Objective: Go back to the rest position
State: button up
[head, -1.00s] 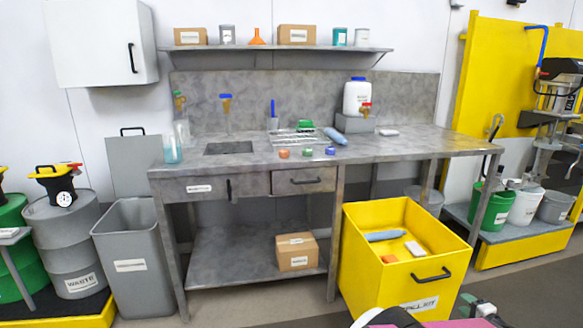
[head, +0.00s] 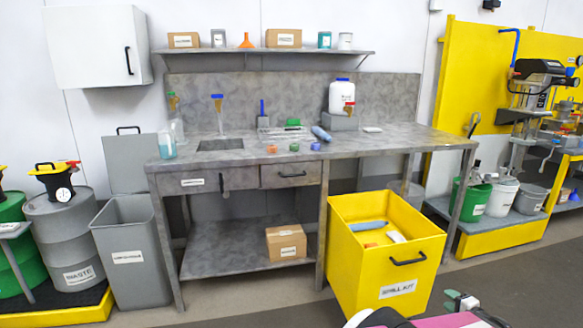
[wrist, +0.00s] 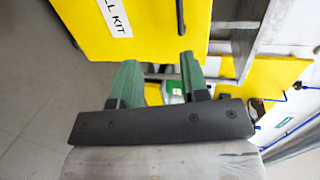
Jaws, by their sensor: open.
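My gripper (wrist: 158,82) shows in the wrist view with its two green fingers apart and nothing between them. In the head view a small part of my gripper (head: 462,302) shows at the bottom edge, in front of and below the yellow spill kit bin. The yellow spill kit bin (head: 400,285) stands open on the floor, right of centre; a blue roll and smaller orange and white items lie in it. The bin (wrist: 160,30) also fills the upper middle of the wrist view, beyond the fingers and apart from them.
A grey metal workbench (head: 400,140) with bottles and small caps stands behind the bin. A grey waste bin (head: 130,270) and drums (head: 62,240) are at left. A yellow drum agitator stand (head: 470,70) is at right. The floor (head: 250,308) in front is clear.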

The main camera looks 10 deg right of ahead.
jog(key=w+a+f+n+g+y, duration=0.15)
jog(key=w+a+n+g, duration=0.35)
jog(key=a, duration=0.7)
jog(key=w+a+r+n+g+y, duration=0.1)
jog(key=w+a+n+g+y, duration=0.25)
jog(key=w+a, duration=0.6)
jog(key=a+r+n+g+h, duration=0.1)
jog(key=a+n+g+h, duration=0.2)
jog(key=a, duration=0.9)
jog(key=a+r+n+g+h, duration=0.1)
jog(key=a+n+g+h, duration=0.2)
jog(key=a, duration=0.9)
jog(key=shift+w+a+r+n+h, duration=0.2)
jog(key=shift+a+r+n+h, duration=0.3)
jog(key=shift+n, duration=0.45)
jog(key=shift+d+f+g, duration=0.1)
jog(key=shift+d+g, duration=0.1)
jog(key=shift+g, duration=0.05)
